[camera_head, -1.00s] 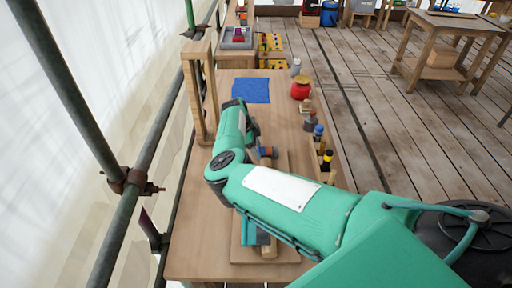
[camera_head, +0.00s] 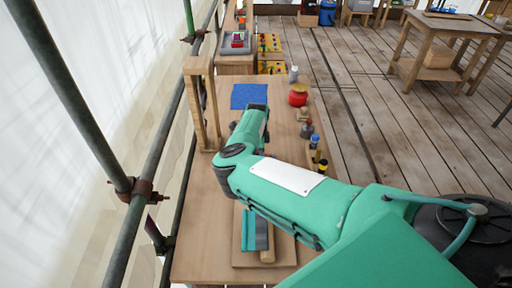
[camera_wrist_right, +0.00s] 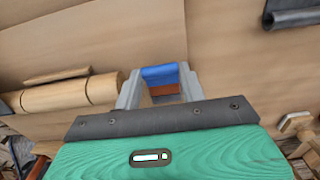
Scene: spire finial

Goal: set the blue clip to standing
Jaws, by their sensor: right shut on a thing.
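In the right wrist view, my right gripper (camera_wrist_right: 160,92) is shut on a small block-like thing with a blue top and a red-brown lower part, which looks like the blue clip (camera_wrist_right: 160,76). It sits between the two grey fingers, with tan wood beyond. In the head view, my green right arm reaches across the workbench (camera_head: 190,260), its far end near the blue cloth (camera_head: 250,95). The fingers and the clip are hidden there behind the arm. My left gripper is not in view.
A wooden frame (camera_head: 193,105) stands at the bench's left edge. A board (camera_head: 282,256) with a blue-grey piece and a wooden cylinder (camera_head: 267,255) lies at the near end. The front left is clear.

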